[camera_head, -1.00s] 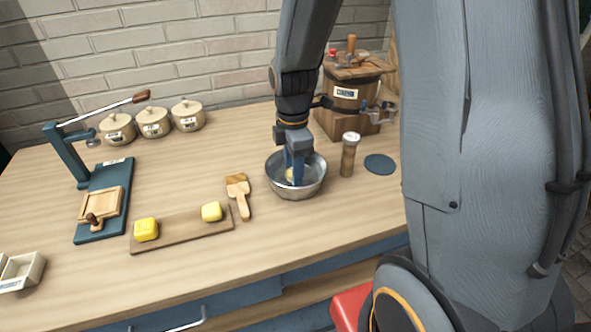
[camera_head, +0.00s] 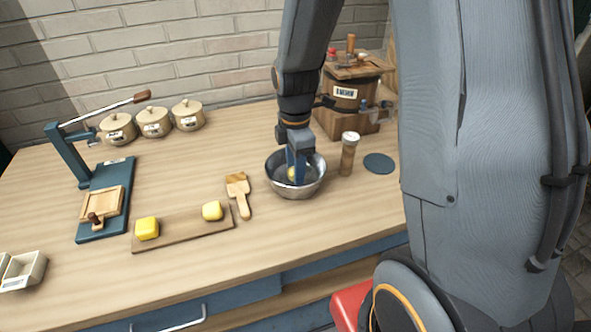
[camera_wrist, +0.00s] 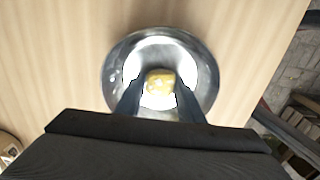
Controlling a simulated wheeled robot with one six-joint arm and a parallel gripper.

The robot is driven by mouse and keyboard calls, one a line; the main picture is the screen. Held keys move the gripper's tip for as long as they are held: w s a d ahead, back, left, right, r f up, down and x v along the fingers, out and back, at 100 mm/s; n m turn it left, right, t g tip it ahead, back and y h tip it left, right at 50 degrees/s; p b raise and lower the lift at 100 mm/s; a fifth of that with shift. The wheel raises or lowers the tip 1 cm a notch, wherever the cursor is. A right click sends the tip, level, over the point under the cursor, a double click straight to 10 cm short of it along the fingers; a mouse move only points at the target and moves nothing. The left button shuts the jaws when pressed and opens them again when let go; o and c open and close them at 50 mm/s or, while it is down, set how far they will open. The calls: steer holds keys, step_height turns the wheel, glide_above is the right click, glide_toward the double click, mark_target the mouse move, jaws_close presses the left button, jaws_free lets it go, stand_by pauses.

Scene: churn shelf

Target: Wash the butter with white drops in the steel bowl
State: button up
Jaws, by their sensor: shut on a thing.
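The steel bowl (camera_head: 312,186) stands on the wooden counter, right of the paddle. In the wrist view the bowl (camera_wrist: 207,78) is seen from above with bright reflections inside. My gripper (camera_head: 296,176) points down into the bowl, its fingers inside the rim. It is shut on a yellow lump of butter with pale drops (camera_wrist: 160,82), held between the fingertips (camera_wrist: 158,97). Whether the lump touches the bowl's bottom I cannot tell. Two more butter lumps sit on a wooden board (camera_head: 182,233): a yellow one (camera_head: 147,229) at left and a paler one (camera_head: 212,211) at right.
A wooden paddle (camera_head: 239,192) lies left of the bowl. A shaker jar (camera_head: 348,155) and a blue disc (camera_head: 379,163) are to its right. A wooden churn (camera_head: 345,108) stands behind. A lever press (camera_head: 108,190) and several lidded pots (camera_head: 153,123) are at left.

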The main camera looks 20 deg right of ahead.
steer(key=shift+a, duration=0.25)
stand_by(0.3)
steer(key=shift+r+p, duration=3.45)
steer(key=shift+r, duration=0.3)
step_height(320, 180, up, 4)
steer(key=p, duration=0.3)
